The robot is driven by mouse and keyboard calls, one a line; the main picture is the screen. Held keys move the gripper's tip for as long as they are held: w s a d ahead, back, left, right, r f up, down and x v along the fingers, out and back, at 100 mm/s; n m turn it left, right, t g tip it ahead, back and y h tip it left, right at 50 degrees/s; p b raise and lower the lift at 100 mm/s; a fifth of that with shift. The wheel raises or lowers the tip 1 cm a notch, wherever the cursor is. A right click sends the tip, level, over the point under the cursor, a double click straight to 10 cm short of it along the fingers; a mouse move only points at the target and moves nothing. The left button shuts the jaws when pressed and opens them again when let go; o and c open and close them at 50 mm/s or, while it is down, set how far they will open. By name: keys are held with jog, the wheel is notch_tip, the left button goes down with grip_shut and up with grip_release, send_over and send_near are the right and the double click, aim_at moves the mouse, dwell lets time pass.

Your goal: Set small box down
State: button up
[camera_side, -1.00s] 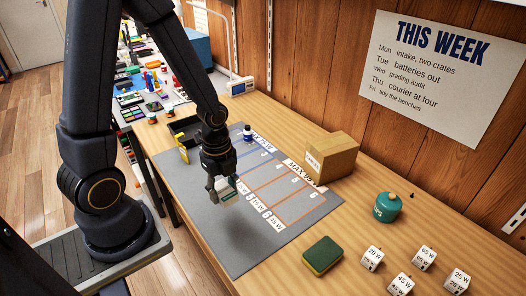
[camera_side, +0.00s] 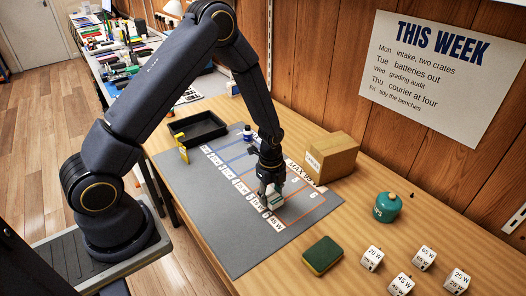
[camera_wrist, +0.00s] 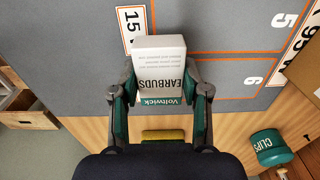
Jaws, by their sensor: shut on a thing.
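The small box, a white and teal carton (camera_wrist: 160,68) marked EARBUDS and Voltwick, is between my gripper's fingers (camera_wrist: 162,90) in the wrist view. My gripper (camera_side: 271,192) is shut on it. In the side view the small box (camera_side: 274,203) shows below the fingers, low over the lined part of the grey mat (camera_side: 225,225), near the lower watt labels. I cannot tell whether its underside touches the mat. In the wrist view a 15 label (camera_wrist: 131,19) lies just beyond the box's upper left, and numbered cells 5 and 6 lie to the right.
A cardboard box (camera_side: 333,155) stands close behind the mat. A green sponge (camera_side: 322,255), a teal CLIPS jar (camera_side: 387,207) and several white watt cubes (camera_side: 372,258) are on the bench to the right.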

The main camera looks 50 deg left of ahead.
aim_at(269, 194)
jog(key=shift+s+f, duration=0.1)
jog(key=shift+f, duration=1.1)
jog(key=shift+f, duration=0.1)
jog(key=o, duration=1.1)
jog(key=shift+o, duration=0.2)
notch_tip(269, 194, up, 12)
jog(key=shift+a+r, duration=0.15)
jog(key=shift+r, duration=0.1)
notch_tip(269, 194, up, 10)
jog(key=s+n+t, duration=0.2)
jog(key=n, duration=0.2)
jog(key=s+d+r+n+t, duration=0.1)
jog(key=s+r+n+t, duration=0.2)
jog(key=s+r+n, duration=1)
jog(key=s+n, duration=0.1)
jog(key=s, duration=0.2)
jog(key=shift+s+d+t, duration=0.15)
jog(key=shift+t, duration=0.15)
